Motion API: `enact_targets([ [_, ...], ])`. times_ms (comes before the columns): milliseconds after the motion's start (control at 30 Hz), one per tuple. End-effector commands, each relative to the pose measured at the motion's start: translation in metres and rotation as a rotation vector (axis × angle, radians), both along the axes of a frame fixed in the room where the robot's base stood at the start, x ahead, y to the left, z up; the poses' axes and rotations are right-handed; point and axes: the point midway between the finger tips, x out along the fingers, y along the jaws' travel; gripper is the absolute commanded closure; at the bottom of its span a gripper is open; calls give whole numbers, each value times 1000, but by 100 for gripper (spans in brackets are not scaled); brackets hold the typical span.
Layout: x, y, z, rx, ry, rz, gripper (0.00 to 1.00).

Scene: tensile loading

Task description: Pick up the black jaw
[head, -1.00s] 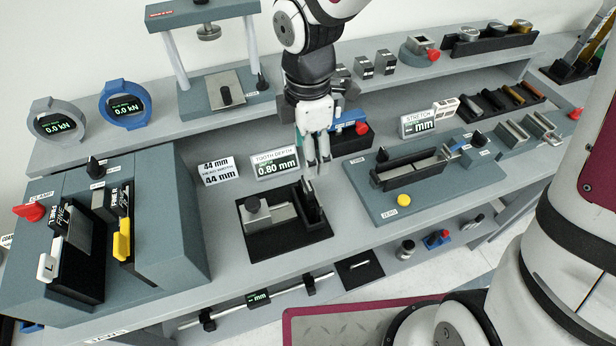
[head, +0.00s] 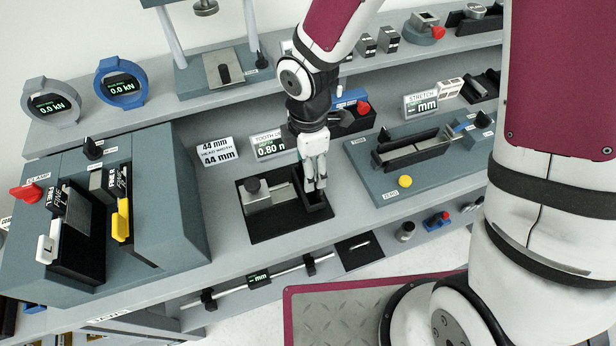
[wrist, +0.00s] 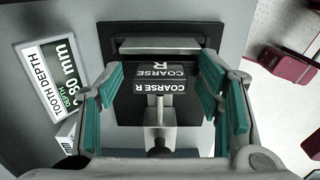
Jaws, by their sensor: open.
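The black jaw (wrist: 165,86), lettered COARSE R in white, lies between my fingers in the wrist view. It sits at the tooth depth gauge, against the end of a silver slide with a black knob (wrist: 160,147). In the head view the gauge's black base (head: 262,230) shows, and the jaw is mostly hidden by my fingers. My gripper (head: 316,186) points down over the right part of the gauge. In the wrist view its teal-padded fingers (wrist: 170,98) are open on either side of the jaw, with gaps between pads and jaw.
The tooth depth display (head: 270,146) stands behind the gauge, beside a 44 mm card (head: 217,152). A stretch fixture (head: 415,155) with a yellow button is to the right. A grey-blue clamp unit (head: 165,215) is to the left. A shelf runs behind.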

Motion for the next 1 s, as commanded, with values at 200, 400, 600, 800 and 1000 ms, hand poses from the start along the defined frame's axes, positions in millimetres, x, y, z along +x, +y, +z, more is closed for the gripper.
enact_targets([
  [200,0,0,0,0,0,0,58],
  [400,0,0,0,0,0,-1,100],
  [600,1,0,0,0,-1,-1,100],
  [800,1,0,2,0,-1,-1,100],
  [1000,1,0,18,2,-4,-3,100],
])
